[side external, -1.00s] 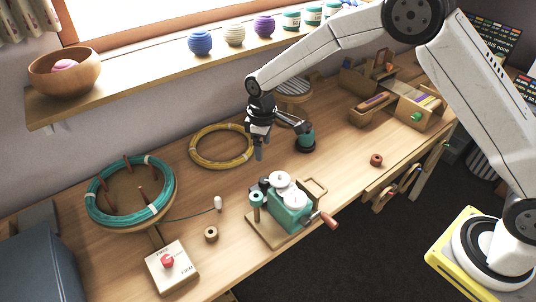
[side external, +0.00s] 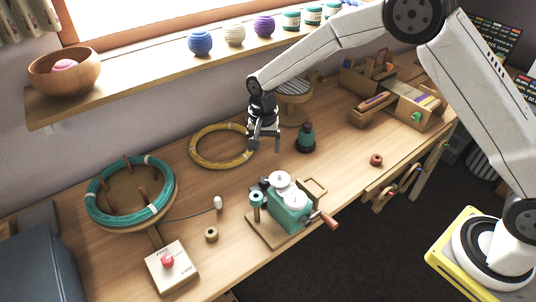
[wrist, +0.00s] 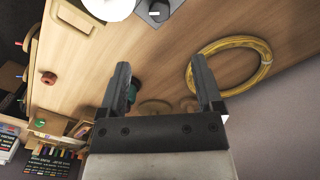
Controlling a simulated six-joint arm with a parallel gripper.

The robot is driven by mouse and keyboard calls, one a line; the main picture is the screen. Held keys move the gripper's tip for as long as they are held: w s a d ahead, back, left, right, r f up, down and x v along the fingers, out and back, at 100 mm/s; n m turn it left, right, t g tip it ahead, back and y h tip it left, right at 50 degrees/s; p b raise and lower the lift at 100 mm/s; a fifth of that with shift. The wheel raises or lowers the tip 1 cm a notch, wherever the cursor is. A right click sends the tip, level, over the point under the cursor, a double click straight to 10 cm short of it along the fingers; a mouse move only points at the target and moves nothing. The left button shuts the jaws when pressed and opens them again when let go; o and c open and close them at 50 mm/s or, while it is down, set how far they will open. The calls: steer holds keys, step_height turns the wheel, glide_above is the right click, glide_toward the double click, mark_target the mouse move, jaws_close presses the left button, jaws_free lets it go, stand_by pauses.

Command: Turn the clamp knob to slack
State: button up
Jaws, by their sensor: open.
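A teal winder (side external: 289,216) with white discs stands on a wooden base near the table's front edge. A small dark knob (side external: 264,183) sits at its back left. In the wrist view the dark knob (wrist: 158,12) at the top edge carries a white mark, beside a white disc (wrist: 108,6). A white box (side external: 172,272) with a red knob (side external: 167,261) and printed labels lies at the front left. I cannot tell for certain which knob is the clamp knob. My gripper (side external: 263,148) is open and empty, pointing down above the table behind the winder; its fingers (wrist: 160,75) are spread apart.
A yellow coil (side external: 195,158) lies left of my gripper. A dark teal cone (side external: 306,139) stands to its right. A teal coil (side external: 97,208) sits on a pegged stand at left. A brown ring (side external: 376,160) lies at right. The table between coil and winder is mostly clear.

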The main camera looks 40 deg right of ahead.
steer(key=m, duration=0.1)
glide_above(264, 180)
steer(key=shift+f, duration=2.6)
steer(key=shift+f, duration=0.1)
steer(key=shift+f, duration=3.75)
jaws_close()
